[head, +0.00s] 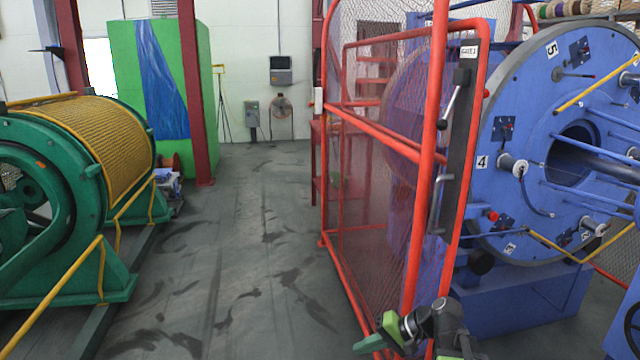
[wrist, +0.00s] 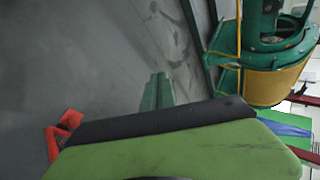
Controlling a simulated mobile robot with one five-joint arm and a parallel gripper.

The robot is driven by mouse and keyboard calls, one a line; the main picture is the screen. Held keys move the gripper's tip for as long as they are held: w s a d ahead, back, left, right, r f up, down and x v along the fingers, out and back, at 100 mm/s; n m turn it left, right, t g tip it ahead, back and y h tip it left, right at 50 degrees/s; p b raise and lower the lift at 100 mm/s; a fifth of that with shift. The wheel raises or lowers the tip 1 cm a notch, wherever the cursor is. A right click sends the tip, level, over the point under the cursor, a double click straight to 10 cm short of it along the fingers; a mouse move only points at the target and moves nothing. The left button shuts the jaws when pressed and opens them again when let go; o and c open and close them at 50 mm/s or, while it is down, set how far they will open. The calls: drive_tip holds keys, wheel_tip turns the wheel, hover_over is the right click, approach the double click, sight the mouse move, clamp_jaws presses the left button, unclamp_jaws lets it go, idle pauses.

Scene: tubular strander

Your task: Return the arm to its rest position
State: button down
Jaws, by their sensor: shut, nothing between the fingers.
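My arm shows at the bottom of the head view, right of centre, in front of the lower part of the red gate (head: 432,190). Its green and black end, my gripper (head: 370,346), points left and low, close to the gate's foot in the picture. The gripper is shut and holds nothing. In the wrist view a large green and black part of my own arm fills the bottom.
A green drum machine (head: 75,205) with yellow rope stands left. It also shows in the wrist view (wrist: 270,85). A blue strander (head: 530,150) stands right behind the red mesh gate. The grey floor aisle (head: 235,250) between them is clear.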

drive_tip(key=s+a+f+n+g+h, duration=0.2)
drive_tip(key=s+a+f+n+h, duration=0.15)
drive_tip(key=s+f+h, duration=0.2)
drive_tip(key=d+f+h, duration=0.3)
drive_tip(key=d+h, duration=0.1)
drive_tip(key=d, duration=0.5)
wheel_tip(320, 180, up, 30)
drive_tip(key=p, duration=2.9)
drive_tip(key=shift+s+a+m+g+p, duration=0.25)
drive_tip(key=shift+s+m+g+p, duration=0.1)
drive_tip(key=shift+g, duration=0.05)
